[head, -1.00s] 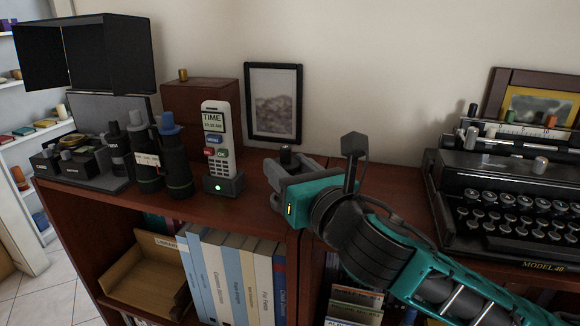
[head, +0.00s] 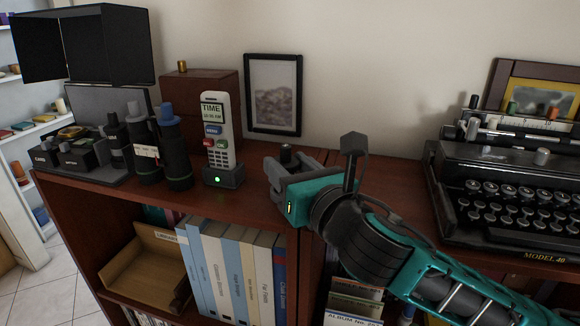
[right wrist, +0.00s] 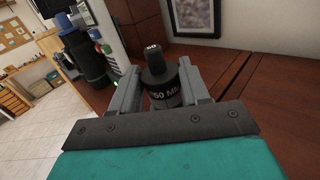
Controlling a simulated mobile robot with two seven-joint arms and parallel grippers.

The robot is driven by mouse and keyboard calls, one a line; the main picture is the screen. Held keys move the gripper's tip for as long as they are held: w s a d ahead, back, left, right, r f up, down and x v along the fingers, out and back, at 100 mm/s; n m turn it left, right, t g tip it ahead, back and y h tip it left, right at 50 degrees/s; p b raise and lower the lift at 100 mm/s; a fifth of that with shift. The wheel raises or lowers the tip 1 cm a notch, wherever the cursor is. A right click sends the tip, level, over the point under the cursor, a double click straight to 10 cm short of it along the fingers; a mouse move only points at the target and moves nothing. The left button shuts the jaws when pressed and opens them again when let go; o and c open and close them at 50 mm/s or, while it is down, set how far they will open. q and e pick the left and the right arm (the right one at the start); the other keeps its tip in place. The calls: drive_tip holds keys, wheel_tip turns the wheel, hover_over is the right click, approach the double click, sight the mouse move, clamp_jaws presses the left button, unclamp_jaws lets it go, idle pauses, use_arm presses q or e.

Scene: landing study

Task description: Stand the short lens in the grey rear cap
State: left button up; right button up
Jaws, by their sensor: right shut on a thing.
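The short lens (right wrist: 164,92) is black with white "50 MM" lettering and a narrower knob on top. In the right wrist view it stands between the two grey jaws of my right gripper (right wrist: 156,88), which is shut on it. In the head view my right gripper (head: 283,172) is above the wooden shelf top near its front edge, and only the lens's dark knob (head: 286,153) shows over the jaws. The lens's lower end is hidden. I cannot make out the grey rear cap in either view. My left gripper is not in view.
A cordless phone (head: 219,140) in its lit base stands left of my right gripper, with several dark lens-like cylinders (head: 172,150) and a black tray further left. A picture frame (head: 273,95) is behind. A typewriter (head: 505,185) stands right. Shelf top between is mostly bare.

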drive_tip(key=shift+f, duration=0.2)
idle(0.5)
drive_tip(key=o, duration=1.2)
drive_tip(key=shift+s, duration=0.1)
